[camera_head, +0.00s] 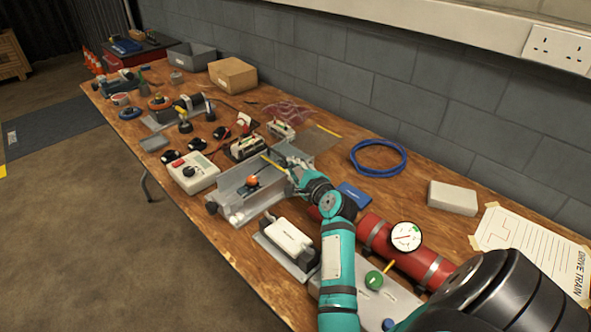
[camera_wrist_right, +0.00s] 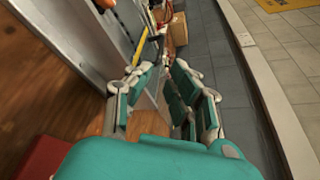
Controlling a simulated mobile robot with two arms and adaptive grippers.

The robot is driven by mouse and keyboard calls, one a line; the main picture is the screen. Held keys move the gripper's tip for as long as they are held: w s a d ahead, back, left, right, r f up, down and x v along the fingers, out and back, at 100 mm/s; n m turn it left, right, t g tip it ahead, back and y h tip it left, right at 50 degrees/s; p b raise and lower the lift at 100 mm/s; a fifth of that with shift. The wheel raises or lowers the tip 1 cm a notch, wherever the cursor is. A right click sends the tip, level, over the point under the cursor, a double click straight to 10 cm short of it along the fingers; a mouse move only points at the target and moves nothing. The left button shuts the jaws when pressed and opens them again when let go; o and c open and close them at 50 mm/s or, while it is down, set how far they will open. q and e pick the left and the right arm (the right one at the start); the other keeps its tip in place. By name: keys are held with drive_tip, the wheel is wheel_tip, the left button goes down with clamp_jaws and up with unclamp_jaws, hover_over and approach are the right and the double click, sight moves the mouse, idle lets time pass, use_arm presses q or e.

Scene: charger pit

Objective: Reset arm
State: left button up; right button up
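My right arm is teal with black joints and reaches over the workbench from the lower right of the head view. Its right gripper (camera_head: 293,172) is above the bench near the grey metal tray (camera_head: 238,213). In the right wrist view the two teal fingers of the right gripper (camera_wrist_right: 160,82) stand apart with nothing between them. The gripper is open and empty. I cannot tell how high above the tray it is. My left gripper is not in view.
The wooden bench (camera_head: 455,235) runs along a grey block wall. A red cylinder with a gauge (camera_head: 405,236), white charger (camera_head: 290,238), blue cable coil (camera_head: 378,157), white block (camera_head: 453,197) and control box (camera_head: 191,174) surround the arm. A cardboard box (camera_head: 233,75) stands farther back.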

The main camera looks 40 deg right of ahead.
drive_tip(key=shift+s+a, duration=0.1)
drive_tip(key=shift+s, duration=0.15)
drive_tip(key=shift+r, duration=0.15)
